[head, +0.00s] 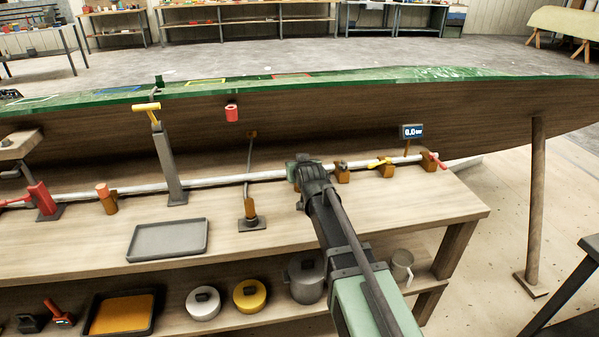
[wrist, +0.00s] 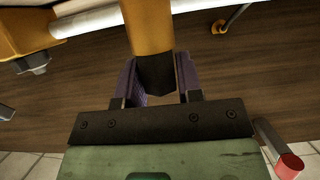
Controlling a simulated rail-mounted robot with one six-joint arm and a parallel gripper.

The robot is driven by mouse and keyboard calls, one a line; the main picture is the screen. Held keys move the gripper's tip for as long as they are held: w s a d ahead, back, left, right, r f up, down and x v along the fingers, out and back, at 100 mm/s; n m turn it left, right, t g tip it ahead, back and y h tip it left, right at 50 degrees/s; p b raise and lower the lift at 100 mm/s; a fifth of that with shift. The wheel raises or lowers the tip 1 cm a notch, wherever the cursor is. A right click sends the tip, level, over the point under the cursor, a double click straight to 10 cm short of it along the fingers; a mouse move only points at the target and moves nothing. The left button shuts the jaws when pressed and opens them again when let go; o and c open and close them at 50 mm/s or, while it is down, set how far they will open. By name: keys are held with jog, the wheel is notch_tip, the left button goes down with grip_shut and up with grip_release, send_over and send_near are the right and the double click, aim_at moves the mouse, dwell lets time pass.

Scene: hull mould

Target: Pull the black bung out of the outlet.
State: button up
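In the wrist view the black bung (wrist: 155,74) sits at the end of an orange outlet (wrist: 148,28) that comes in from the top of the picture. The bung touches the outlet's end, with no gap showing. My gripper (wrist: 156,75) has its two purple-padded fingers on either side of the bung. Whether both pads press on it or stand just clear is not clear. In the head view my gripper (head: 297,170) is low over the bench at the white pipe (head: 225,180), and my arm hides the outlet and bung there.
The bench (head: 440,205) holds a grey tray (head: 168,239), a grey post with a yellow handle (head: 168,160), and orange pipe supports (head: 385,170). A display (head: 411,131) reads 0.0 bar. The long green-topped hull (head: 330,112) stands behind. Pots (head: 304,278) are on the shelf below.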

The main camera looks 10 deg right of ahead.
jog(key=c, duration=0.4)
jog(key=shift+c, duration=0.2)
